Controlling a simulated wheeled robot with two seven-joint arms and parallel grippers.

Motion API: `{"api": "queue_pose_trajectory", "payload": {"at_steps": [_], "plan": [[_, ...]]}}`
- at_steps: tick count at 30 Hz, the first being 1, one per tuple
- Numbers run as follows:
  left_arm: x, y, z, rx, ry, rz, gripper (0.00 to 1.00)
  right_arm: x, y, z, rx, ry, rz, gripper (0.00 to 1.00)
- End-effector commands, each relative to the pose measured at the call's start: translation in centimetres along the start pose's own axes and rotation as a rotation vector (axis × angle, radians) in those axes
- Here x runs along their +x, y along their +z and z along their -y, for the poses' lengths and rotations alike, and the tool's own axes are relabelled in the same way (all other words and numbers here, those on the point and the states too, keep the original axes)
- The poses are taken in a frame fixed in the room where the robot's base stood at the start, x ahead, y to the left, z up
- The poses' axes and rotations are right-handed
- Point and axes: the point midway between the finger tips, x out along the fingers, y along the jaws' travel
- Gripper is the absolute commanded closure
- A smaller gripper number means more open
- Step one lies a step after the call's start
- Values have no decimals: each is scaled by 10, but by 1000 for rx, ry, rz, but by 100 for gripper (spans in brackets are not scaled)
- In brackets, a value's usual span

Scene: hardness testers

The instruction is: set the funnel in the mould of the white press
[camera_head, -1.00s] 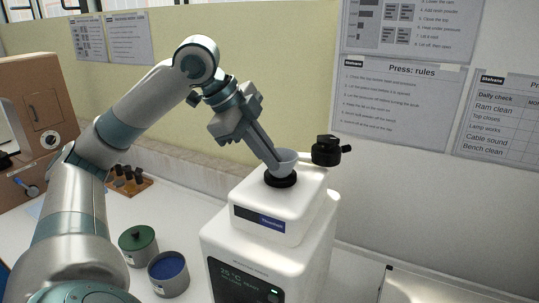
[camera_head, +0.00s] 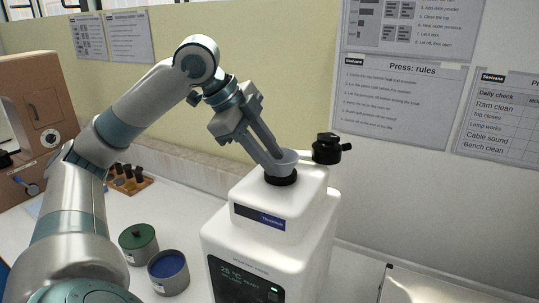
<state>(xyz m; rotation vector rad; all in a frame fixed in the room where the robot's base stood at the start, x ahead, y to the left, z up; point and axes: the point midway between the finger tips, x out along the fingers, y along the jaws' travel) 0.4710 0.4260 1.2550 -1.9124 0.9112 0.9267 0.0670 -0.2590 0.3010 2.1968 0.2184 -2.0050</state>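The white press (camera_head: 262,222) stands on the bench with a lit display on its front. A black ring (camera_head: 281,179) surrounds the mould opening on its top. The small grey funnel (camera_head: 286,160) sits upright at that ring, its lower end hidden inside. My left gripper (camera_head: 274,159) reaches down from the upper left. Its two fingers are apart, with a gap between them, and the tips are at the near left rim of the funnel. I cannot tell whether a tip still touches it. My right gripper is not in view.
The press's black top closure (camera_head: 327,149) is swung aside behind the funnel. A wooden rack (camera_head: 130,183) is farther back. A pale tray (camera_head: 440,288) lies at the lower right.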

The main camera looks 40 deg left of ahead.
Motion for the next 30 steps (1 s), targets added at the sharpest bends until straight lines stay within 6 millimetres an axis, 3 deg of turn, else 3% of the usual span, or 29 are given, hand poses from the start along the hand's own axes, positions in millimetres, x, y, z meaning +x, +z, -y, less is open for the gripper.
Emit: {"api": "queue_pose_trajectory", "payload": {"at_steps": [5,10,30], "plan": [[-9,0,1,0,-2,0,74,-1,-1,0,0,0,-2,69],[-30,0,1,0,-3,-1,74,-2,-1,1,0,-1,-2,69],[-157,-1,2,-1,-3,-1,74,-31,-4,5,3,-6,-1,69]]}}
